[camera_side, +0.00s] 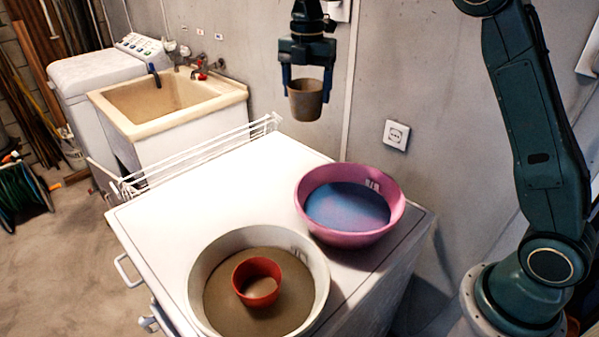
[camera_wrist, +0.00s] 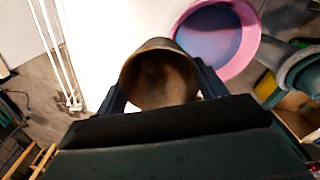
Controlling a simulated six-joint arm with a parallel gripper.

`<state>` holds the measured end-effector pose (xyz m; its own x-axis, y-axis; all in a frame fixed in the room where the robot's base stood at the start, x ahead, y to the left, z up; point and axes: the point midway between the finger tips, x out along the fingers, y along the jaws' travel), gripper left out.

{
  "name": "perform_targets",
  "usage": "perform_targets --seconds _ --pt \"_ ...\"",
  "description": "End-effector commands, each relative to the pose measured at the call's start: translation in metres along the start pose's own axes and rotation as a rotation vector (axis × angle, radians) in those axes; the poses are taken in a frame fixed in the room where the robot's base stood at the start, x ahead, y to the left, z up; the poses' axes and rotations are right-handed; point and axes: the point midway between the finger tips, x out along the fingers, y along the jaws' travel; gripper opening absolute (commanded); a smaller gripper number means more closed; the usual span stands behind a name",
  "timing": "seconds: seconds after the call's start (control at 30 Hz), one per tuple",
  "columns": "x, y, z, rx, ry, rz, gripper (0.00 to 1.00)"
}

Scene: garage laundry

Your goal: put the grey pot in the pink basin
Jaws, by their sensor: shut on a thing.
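The grey pot (camera_side: 306,101) looks grey-brown and is upright between the two fingers of my gripper (camera_side: 305,88), which is shut on it. The pot is held in the air above the far part of the white worktop. In the wrist view the pot (camera_wrist: 160,75) shows its open mouth between the fingertips (camera_wrist: 160,92), and it looks empty. The pink basin (camera_side: 350,238) stands on the worktop, in front of and to the right of the pot in the side view. Its inner floor is blue and bare. The basin also shows in the wrist view (camera_wrist: 245,62), at the upper right.
A cream basin (camera_side: 203,262) with a red pot (camera_side: 257,283) in it stands at the worktop's near end. A white wire rack (camera_side: 195,155) runs along the left edge. The worktop (camera_side: 225,190) is clear between rack and basins. A wall with a socket (camera_side: 397,134) stands behind.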

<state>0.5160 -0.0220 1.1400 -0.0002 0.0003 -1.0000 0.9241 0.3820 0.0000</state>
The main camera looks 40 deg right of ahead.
Motion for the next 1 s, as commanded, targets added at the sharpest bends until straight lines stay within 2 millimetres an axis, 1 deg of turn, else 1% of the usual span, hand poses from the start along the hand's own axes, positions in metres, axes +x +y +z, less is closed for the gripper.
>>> perform_targets --seconds 0.03,0.23,0.6,0.8,1.0 --pt "-0.002 -0.009 -0.005 0.0 0.0 0.0 0.49" --pt "-0.003 -0.039 -0.021 0.0 0.0 0.0 0.49" --pt "0.003 -0.1 -0.051 -0.001 0.0 0.0 0.49" --pt "0.008 -0.122 -0.062 -0.001 0.0 0.0 0.49" --pt "0.011 -0.131 -0.067 0.0 -0.001 0.0 0.49"
